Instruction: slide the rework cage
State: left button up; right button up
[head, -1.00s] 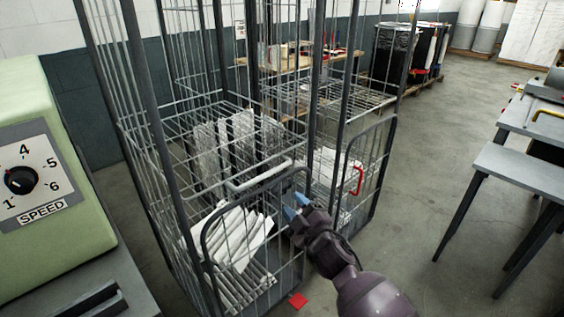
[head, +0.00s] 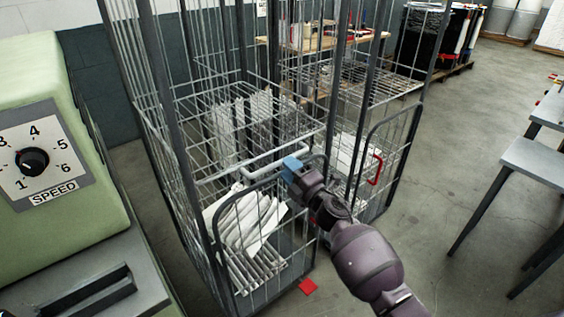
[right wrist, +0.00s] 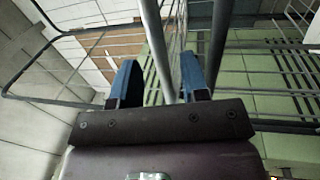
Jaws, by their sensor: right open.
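Two wire roll cages stand side by side; I cannot tell from any label which is the rework cage. The nearer left cage (head: 172,150) holds grey and white pleated filters (head: 248,225) and has a light grey push handle (head: 262,162) across its front. The right cage (head: 398,150) has a red handle (head: 376,168) on its low gate. My right gripper (head: 292,165) is at the right end of the grey handle. In the right wrist view its blue fingers (right wrist: 158,82) are apart, with a light bar (right wrist: 154,45) lined up between them. Contact is unclear. My left gripper is out of view.
A green machine (head: 60,150) with a speed dial stands close at the left. A red marker (head: 308,286) lies on the floor by the left cage. Grey tables (head: 540,160) stand at the right. Open floor (head: 465,140) lies between them and the cages.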

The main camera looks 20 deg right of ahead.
jog(key=shift+x, duration=1.75)
grip_shut()
